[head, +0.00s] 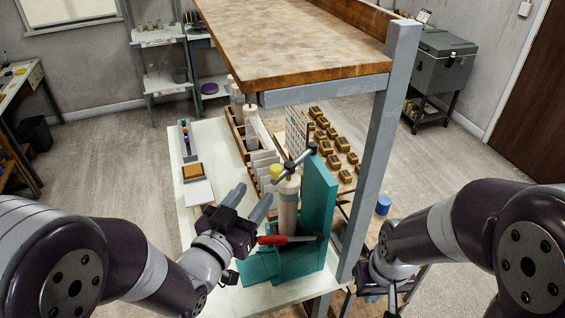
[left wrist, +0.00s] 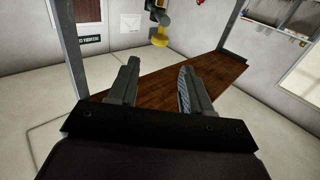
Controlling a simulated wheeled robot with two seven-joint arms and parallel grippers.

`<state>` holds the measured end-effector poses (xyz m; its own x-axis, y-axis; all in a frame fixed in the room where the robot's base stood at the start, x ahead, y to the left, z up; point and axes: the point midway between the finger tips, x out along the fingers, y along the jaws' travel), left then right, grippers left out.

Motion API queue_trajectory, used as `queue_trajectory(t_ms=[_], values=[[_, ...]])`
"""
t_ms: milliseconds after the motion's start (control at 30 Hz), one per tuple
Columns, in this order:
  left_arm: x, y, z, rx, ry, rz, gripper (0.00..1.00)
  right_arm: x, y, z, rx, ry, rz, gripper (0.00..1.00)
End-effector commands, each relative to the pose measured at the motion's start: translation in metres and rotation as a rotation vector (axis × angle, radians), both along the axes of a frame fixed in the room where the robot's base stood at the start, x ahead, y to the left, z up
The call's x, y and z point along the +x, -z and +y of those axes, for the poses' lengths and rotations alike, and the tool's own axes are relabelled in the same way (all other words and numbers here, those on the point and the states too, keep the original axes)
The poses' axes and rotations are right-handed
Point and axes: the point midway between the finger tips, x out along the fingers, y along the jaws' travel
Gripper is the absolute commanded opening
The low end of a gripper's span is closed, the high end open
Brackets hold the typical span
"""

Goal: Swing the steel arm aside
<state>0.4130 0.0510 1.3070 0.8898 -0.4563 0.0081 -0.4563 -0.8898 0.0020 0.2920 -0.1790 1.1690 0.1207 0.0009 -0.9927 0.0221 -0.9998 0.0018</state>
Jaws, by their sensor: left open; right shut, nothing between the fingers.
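A teal stand (head: 318,205) with a pale upright cylinder (head: 289,208) in front of its tall plate is on the white table. A steel arm (head: 296,163) with dark ends slants across its top, beside a yellow knob (head: 276,172). A red handle (head: 273,240) sticks out to the left lower down. My left gripper (head: 250,200) is open, just left of the cylinder and below the steel arm; no contact is clear. Its two parted fingers show in the left wrist view (left wrist: 157,84), with nothing between them. My right gripper (head: 386,292) is shut and low, right of the grey post.
A blue cup (head: 383,205) stands right of the post.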

Motion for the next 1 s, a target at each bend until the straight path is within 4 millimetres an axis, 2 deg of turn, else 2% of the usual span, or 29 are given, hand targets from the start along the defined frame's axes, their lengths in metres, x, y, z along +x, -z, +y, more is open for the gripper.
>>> queue_trajectory(t_ms=[33, 200, 400, 567, 800, 833, 967, 1000], values=[[0.012, -0.005, -0.006, 0.0, 0.002, 0.003, 0.49, 0.0, -0.011, 0.0, 0.0, 0.0, 0.0, 0.0], [0.051, -0.005, -0.027, 0.001, 0.001, 0.004, 0.49, 0.0, -0.029, 0.0, 0.0, 0.0, 0.0, 0.0], [0.08, -0.003, -0.04, 0.001, -0.002, 0.004, 0.49, 0.0, -0.041, 0.0, 0.0, 0.0, 0.0, 0.0], [0.089, -0.001, -0.045, 0.002, -0.001, 0.004, 0.49, 0.0, -0.043, 0.0, 0.0, 0.0, 0.0, 0.0], [0.09, 0.0, -0.046, 0.002, -0.001, 0.004, 0.49, 0.0, -0.042, 0.0, 0.0, 0.0, 0.0, 0.0], [0.09, 0.0, -0.046, 0.002, -0.001, 0.004, 0.46, 0.0, -0.043, 0.0, 0.0, 0.0, 0.0, 0.0], [0.09, 0.0, -0.045, 0.001, -0.001, 0.003, 0.04, 0.0, -0.043, 0.0, 0.0, 0.0, 0.0, 0.0], [0.09, -0.001, -0.045, 0.001, -0.001, 0.003, 0.0, 0.0, -0.043, 0.0, 0.0, 0.0, 0.0, 0.0]])
